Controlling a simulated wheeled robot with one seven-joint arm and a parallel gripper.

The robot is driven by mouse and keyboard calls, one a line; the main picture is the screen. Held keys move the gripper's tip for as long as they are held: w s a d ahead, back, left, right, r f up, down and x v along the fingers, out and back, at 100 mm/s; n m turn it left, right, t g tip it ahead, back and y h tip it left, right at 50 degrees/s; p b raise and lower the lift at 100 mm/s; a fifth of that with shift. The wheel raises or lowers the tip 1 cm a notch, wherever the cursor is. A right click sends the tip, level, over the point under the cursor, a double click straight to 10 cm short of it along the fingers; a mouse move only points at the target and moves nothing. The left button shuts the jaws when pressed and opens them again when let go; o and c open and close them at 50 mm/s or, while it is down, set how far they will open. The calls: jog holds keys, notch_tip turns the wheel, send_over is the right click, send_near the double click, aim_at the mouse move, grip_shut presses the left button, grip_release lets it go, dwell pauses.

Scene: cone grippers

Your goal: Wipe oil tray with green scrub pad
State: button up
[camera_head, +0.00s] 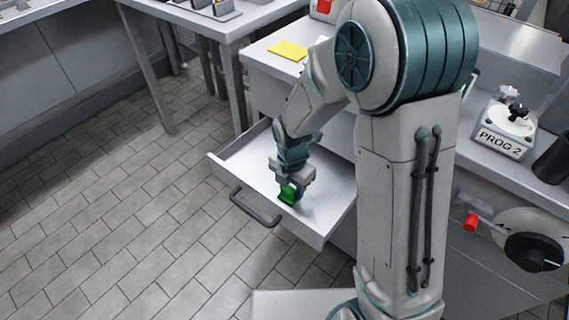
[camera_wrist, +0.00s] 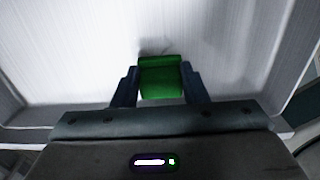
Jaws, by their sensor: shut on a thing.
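The green scrub pad (camera_head: 287,194) is at the tip of my gripper (camera_head: 289,187), inside an open white drawer. In the wrist view the green pad (camera_wrist: 161,78) sits between the two dark fingers of my gripper (camera_wrist: 161,84), which are shut on it. The pad is over the pale drawer floor (camera_wrist: 90,50), near the drawer's front side. A small dark shadow lies just beyond it; I cannot tell whether it touches the floor. I cannot make out a separate oil tray or any oil in either view.
The open drawer (camera_head: 236,173) has a grey handle (camera_head: 254,207) and raised walls around my gripper. A yellow sheet (camera_head: 288,50) lies on the counter above. A unit marked PROG 2 (camera_head: 505,140) stands on the right counter. The tiled floor (camera_head: 120,220) at left is clear.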

jog(key=shift+w+a+f, duration=0.1)
jog(key=shift+w+f, duration=0.15)
jog(key=shift+f, duration=0.05)
jog(key=shift+w+a+r, duration=0.1)
jog(key=shift+w+a, duration=0.15)
jog(key=shift+w, duration=0.05)
jog(key=r+p, duration=0.2)
jog(key=shift+w+r, duration=0.2)
jog(key=shift+r, duration=0.1)
jog(key=shift+s+r, duration=0.15)
jog(key=shift+r, duration=0.15)
jog(key=shift+a+r+p, duration=0.2)
jog(key=shift+r+p, duration=0.9)
jog(key=shift+p, duration=0.15)
notch_tip(320, 180, up, 3)
jog(key=shift+f+p, duration=0.15)
jog(key=shift+p, duration=1.1)
jog(key=shift+d, duration=0.1)
